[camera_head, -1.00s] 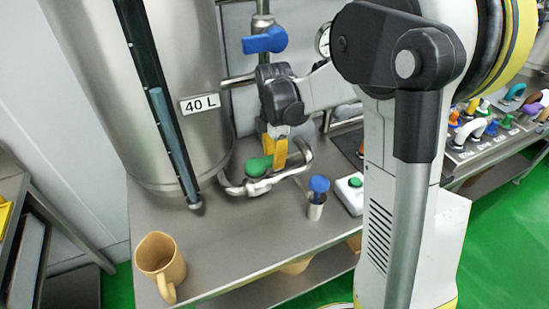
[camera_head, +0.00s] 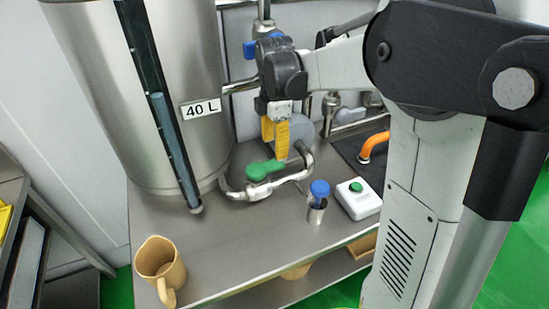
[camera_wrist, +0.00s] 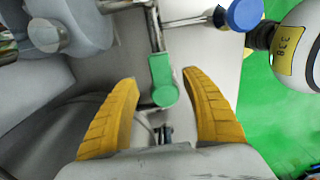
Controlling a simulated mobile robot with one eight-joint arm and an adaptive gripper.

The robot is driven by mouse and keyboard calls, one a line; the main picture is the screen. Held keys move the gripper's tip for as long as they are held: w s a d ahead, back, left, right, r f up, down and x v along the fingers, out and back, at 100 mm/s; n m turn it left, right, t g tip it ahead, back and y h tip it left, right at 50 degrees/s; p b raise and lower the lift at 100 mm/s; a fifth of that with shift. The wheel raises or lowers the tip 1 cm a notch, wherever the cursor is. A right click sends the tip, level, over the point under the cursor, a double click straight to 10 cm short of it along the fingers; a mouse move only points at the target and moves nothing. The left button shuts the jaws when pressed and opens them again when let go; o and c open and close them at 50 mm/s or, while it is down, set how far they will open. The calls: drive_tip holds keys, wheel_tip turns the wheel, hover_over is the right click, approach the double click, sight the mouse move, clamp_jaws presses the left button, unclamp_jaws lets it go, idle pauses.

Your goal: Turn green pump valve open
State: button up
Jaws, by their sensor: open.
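The green pump valve handle (camera_head: 264,170) sits on the steel pipe at the foot of the large tank. In the wrist view the green handle (camera_wrist: 163,80) lies ahead of and between my fingers, which do not touch it there. My gripper (camera_head: 276,142) has yellow fingers pointing down, just above and beside the green handle in the head view. In the wrist view my gripper (camera_wrist: 165,88) is open with a wide, empty gap between its fingers.
The tank labelled 40 L (camera_head: 165,110) stands at left. A blue-topped fitting (camera_head: 319,192) and a box with a green button (camera_head: 357,198) stand to the right. A tan mug (camera_head: 160,268) is at the front left. A blue handle (camera_head: 249,49) is partly hidden behind my arm.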

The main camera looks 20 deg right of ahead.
sight(275, 163)
wheel_tip(275, 163, up, 5)
drive_tip(key=shift+r, duration=0.1)
idle(0.4)
